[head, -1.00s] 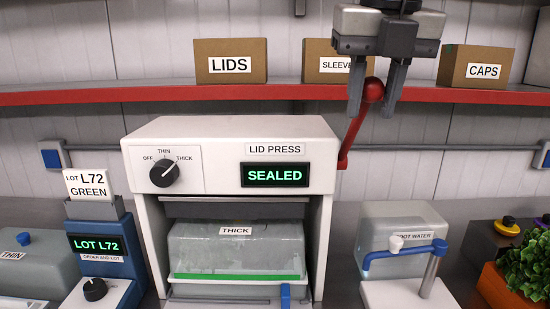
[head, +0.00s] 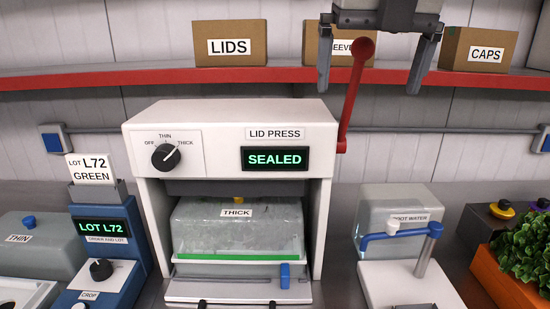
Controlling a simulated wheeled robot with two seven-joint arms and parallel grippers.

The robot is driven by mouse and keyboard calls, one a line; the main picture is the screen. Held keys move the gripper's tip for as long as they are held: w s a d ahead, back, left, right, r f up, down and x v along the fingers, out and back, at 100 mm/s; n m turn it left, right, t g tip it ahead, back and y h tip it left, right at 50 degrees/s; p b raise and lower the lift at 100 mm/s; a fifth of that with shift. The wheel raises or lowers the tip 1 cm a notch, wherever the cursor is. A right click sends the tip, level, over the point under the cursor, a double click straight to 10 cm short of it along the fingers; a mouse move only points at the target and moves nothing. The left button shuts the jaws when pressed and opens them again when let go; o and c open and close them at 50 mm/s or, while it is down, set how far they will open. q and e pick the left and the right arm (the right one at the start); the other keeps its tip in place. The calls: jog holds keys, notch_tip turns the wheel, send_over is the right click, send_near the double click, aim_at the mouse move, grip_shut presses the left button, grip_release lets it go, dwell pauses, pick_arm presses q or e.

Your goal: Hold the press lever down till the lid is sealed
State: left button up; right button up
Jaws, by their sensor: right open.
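The white lid press (head: 225,118) stands in the middle of the head view, with its black dial pointing towards THICK. Its display (head: 275,159) reads SEALED in green. The red press lever (head: 354,95) is on the press's right side and stands up, with its round knob at the top. My right gripper (head: 373,82) is open above and around the knob, one finger on each side, and does not grip it. A clear tray with a lid marked THICK (head: 237,232) sits inside the press. My left gripper is not in view.
A red shelf (head: 180,81) behind holds boxes for LIDS (head: 230,45), sleeves and CAPS (head: 478,50). A blue lot printer (head: 110,230) stands left of the press. A root water dispenser (head: 400,225) and an orange planter (head: 505,285) stand to the right.

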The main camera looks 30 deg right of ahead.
jog(key=w+d+p+v, duration=0.1)
jog(key=p+v, duration=0.2)
jog(key=v, duration=0.5)
jog(key=shift+w+r+p, duration=0.4)
jog(key=shift+r, duration=0.2)
